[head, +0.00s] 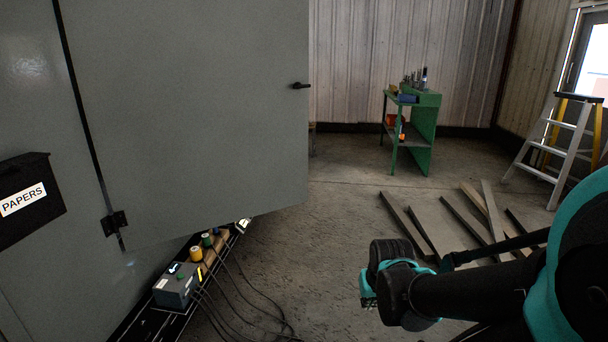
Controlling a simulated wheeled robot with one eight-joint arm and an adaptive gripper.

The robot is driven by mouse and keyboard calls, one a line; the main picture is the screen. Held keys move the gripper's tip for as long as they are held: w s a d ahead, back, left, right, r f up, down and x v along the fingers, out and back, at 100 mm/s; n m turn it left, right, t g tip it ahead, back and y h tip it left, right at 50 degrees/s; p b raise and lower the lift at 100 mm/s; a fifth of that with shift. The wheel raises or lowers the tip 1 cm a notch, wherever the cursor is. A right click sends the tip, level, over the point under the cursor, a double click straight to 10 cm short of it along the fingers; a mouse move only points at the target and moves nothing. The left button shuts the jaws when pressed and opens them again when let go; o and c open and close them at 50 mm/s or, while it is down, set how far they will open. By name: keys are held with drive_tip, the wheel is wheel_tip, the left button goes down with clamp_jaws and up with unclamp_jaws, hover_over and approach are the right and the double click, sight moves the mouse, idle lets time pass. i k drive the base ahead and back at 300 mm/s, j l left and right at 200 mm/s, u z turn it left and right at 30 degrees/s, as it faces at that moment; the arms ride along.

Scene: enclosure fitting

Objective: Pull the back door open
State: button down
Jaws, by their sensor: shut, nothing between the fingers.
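A large grey door (200,110) fills the left and centre of the head view. It has a small black handle (299,85) near its right edge and a black hinge (115,223) at its lower left. The door's right edge stands free in front of the room behind, and its bottom edge is above the floor. I cannot tell exactly how far it stands open. My gripper (368,302) is at the lower right, shut and empty, well below and to the right of the handle and apart from the door. Its fingers are hard to make out.
A grey control box (176,285) and several coloured parts sit on a strip below the door, with cables trailing on the floor. Several planks (465,217) lie right of centre. A green workbench (412,130) and a stepladder (552,150) stand farther back. Bare floor lies between.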

sight(196, 120)
drive_tip(key=i+z, duration=0.4)
drive_tip(key=i, duration=1.2)
drive_tip(key=i+l+u, duration=0.25)
drive_tip(key=i+u, duration=0.25)
drive_tip(key=i+l+u, duration=0.75)
drive_tip(key=l+u, duration=0.2)
